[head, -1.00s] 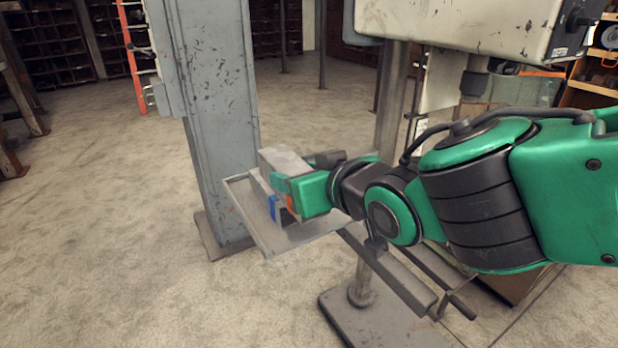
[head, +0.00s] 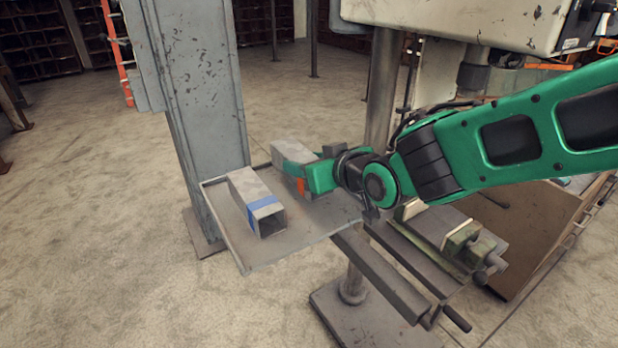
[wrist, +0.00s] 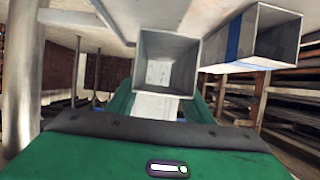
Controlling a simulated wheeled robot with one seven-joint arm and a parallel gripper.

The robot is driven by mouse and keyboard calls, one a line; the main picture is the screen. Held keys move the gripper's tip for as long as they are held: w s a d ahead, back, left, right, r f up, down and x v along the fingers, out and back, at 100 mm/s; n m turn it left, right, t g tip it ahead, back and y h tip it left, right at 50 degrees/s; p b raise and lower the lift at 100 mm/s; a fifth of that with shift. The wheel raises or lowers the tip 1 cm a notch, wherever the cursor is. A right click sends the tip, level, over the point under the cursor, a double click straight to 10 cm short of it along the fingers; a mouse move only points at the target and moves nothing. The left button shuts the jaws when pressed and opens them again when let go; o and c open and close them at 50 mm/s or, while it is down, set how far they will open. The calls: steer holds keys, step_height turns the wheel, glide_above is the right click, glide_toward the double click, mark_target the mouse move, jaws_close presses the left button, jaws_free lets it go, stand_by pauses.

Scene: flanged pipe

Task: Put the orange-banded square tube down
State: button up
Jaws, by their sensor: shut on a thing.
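The orange-banded square tube (head: 291,151) is grey and hollow. My gripper (head: 304,174) is shut on it over the rear half of the tray, and its orange band (head: 301,186) shows just below the fingers. In the wrist view the open end of the held tube (wrist: 167,62) faces the camera. I cannot tell whether the tube touches the tray or hangs just above it. The far finger is hidden in the head view.
A blue-banded square tube (head: 257,201) lies on the grey tray (head: 300,236), left of the held tube with a gap between. Bare tray lies in front of my gripper. A grey column (head: 205,120) stands behind left, and a machine with a vise (head: 462,236) stands right.

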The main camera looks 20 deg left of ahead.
steer(key=shift+w+f, duration=0.35)
steer(key=shift+w, duration=0.35)
steer(key=shift+f, duration=2)
steer(key=shift+f, duration=0.1)
steer(key=o, duration=1.5)
steer(key=shift+c, duration=0.2)
steer(key=v, duration=1.2)
steer(key=shift+d, duration=0.1)
